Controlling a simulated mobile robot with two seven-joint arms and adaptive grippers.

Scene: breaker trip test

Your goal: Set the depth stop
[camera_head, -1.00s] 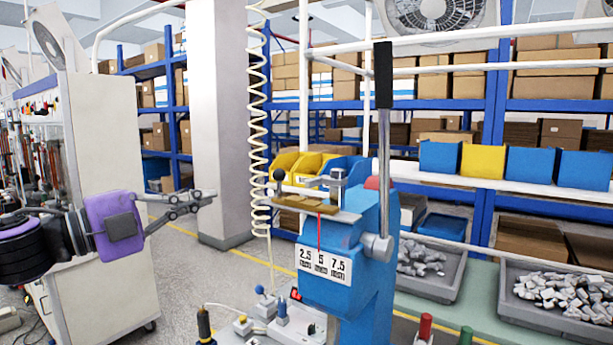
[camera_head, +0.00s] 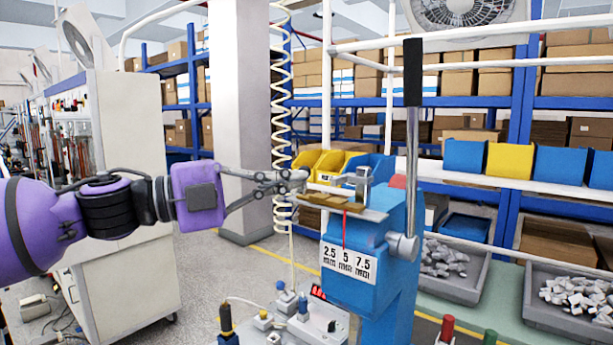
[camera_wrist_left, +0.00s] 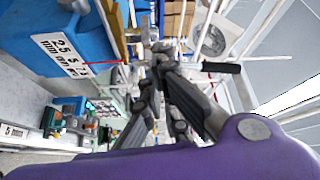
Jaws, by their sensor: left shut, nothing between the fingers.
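The blue bench press (camera_head: 375,265) stands right of the middle in the head view. Its white scale plate (camera_head: 348,262) reads 2.5, 5 and 7.5, and a thin red pointer (camera_head: 344,232) hangs above the 5. The plate also shows sideways in the left wrist view (camera_wrist_left: 66,56). My left gripper (camera_head: 300,180) is shut and empty, with its fingertips at the left end of the press's top assembly. The small dark knob there is hidden behind the fingertips. I cannot tell whether they touch it. The fingers also show closed together in the wrist view (camera_wrist_left: 158,58).
A tall lever (camera_head: 412,130) with a black grip rises on the press's right side. A control box (camera_head: 320,320) with small levers stands low in front. Yellow and blue bins (camera_head: 330,165) are behind the gripper. Grey trays (camera_head: 575,305) of metal parts lie at right.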

